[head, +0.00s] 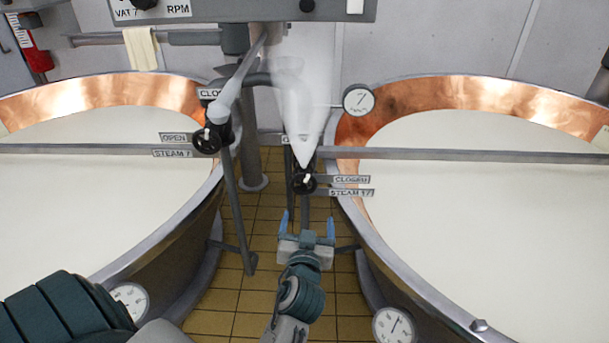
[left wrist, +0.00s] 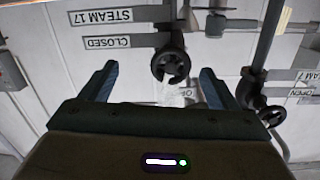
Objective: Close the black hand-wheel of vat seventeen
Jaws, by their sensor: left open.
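The black hand-wheel of vat seventeen (head: 304,184) is on a pipe between the two vats, beside a "CLOSED" plate (head: 351,180) and a "STEAM 17" plate (head: 350,192). A small white mark shows on it; I cannot tell its setting. My left gripper (head: 308,222) is open and empty, just below and in front of the wheel in the head view. In the left wrist view, which is upside down, the wheel (left wrist: 171,66) appears between and beyond the two blue fingers, apart from them. My right gripper is not in view.
A similar black wheel (head: 207,139) with "OPEN" and "STEAM 7" plates is close by on the left. Copper-rimmed vats of white liquid, left (head: 140,88) and right (head: 440,94), flank a tiled aisle. A cloth (head: 140,49) hangs behind.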

